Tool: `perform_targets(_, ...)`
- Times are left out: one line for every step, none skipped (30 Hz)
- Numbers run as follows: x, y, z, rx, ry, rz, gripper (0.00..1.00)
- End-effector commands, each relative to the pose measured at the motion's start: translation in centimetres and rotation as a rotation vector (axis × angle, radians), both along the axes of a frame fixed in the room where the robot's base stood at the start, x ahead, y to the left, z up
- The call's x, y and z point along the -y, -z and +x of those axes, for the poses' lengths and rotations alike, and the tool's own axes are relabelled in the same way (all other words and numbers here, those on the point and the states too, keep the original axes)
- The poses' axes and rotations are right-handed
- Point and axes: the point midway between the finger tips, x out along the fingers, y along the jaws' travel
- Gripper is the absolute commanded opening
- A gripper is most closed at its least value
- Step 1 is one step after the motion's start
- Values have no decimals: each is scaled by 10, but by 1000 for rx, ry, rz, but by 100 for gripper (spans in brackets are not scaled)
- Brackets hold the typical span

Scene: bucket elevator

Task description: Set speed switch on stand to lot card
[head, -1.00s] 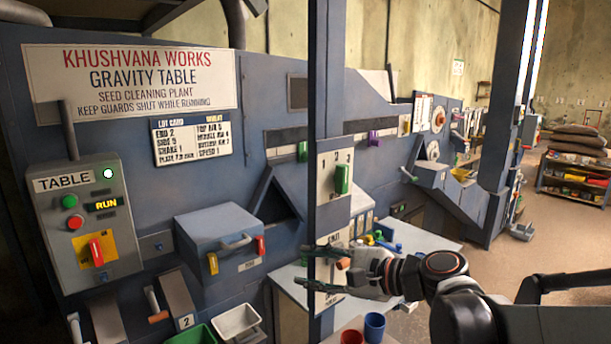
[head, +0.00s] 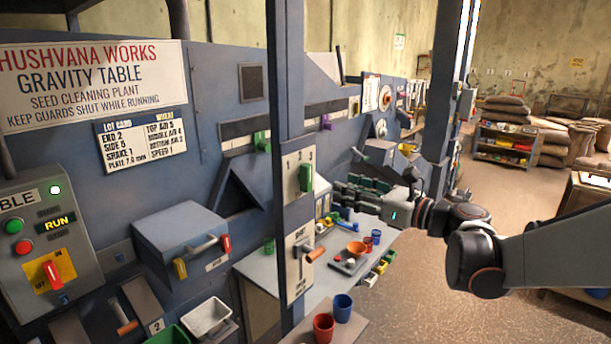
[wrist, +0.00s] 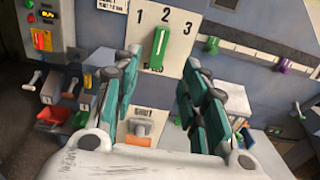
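The speed switch (head: 306,177) is a green handle on a white plate on the blue post, and it also shows in the wrist view (wrist: 159,46). The plate (wrist: 144,18) is marked 1, 2, 3, and the handle stands upright under the 2. The lot card (head: 141,141) on the blue machine wall reads SPEED 1. My gripper (head: 340,190) is just right of the switch plate in the head view. In the wrist view my gripper (wrist: 160,66) has its teal fingers spread and empty, with the switch seen between them; contact is not visible.
A second plate with an orange-handled lever (head: 314,254) sits lower on the same post. A bench (head: 255,264) behind holds small parts. Red (head: 323,328) and blue (head: 342,307) cups stand near the post. Open floor lies to the right.

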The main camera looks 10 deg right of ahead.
Motion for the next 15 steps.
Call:
perform_targets(-8,1,8,1,-5,-1,40)
perform_targets(-11,1,13,1,-5,-1,40)
perform_targets(-16,1,19,1,-5,-1,40)
perform_targets(-19,1,24,1,-5,-1,40)
perform_targets(-23,1,29,1,-4,-2,40)
perform_targets(-28,0,35,0,-5,-2,40)
perform_targets(-31,0,40,0,-5,-2,40)
perform_targets(-35,0,45,0,-4,-2,40)
perform_targets(-39,1,51,0,-5,-2,40)
perform_targets(-42,1,56,0,-4,-2,40)
perform_targets(-46,1,60,0,-4,-2,40)
perform_targets(-49,1,66,0,-4,-2,40)
perform_targets(-52,1,69,1,-3,-3,40)
perform_targets(-55,1,73,1,-3,-3,40)
perform_targets(-58,1,77,1,-3,-3,40)
